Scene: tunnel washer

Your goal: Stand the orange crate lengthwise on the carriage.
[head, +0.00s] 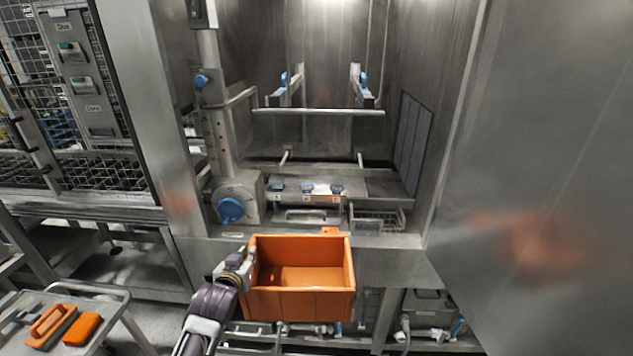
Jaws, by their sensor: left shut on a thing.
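The orange crate (300,304) is an open-topped, empty box in the lower middle of the head view. It is upright, in front of the washer opening. My left gripper (245,266) is shut on the crate's left side wall; its fingertips are partly hidden. My right gripper is not in view. Inside the washer, a metal frame with a crossbar (318,112) and two rails with blue parts stands farther back and higher than the crate. It may be the carriage, but I cannot tell for certain.
A column with a blue knob (231,210) stands at the opening's left. A ledge with blue knobs (307,188) and a wire basket (377,218) lies behind the crate. A steel panel (540,170) bounds the right. A trolley (112,310) with orange items stands lower left.

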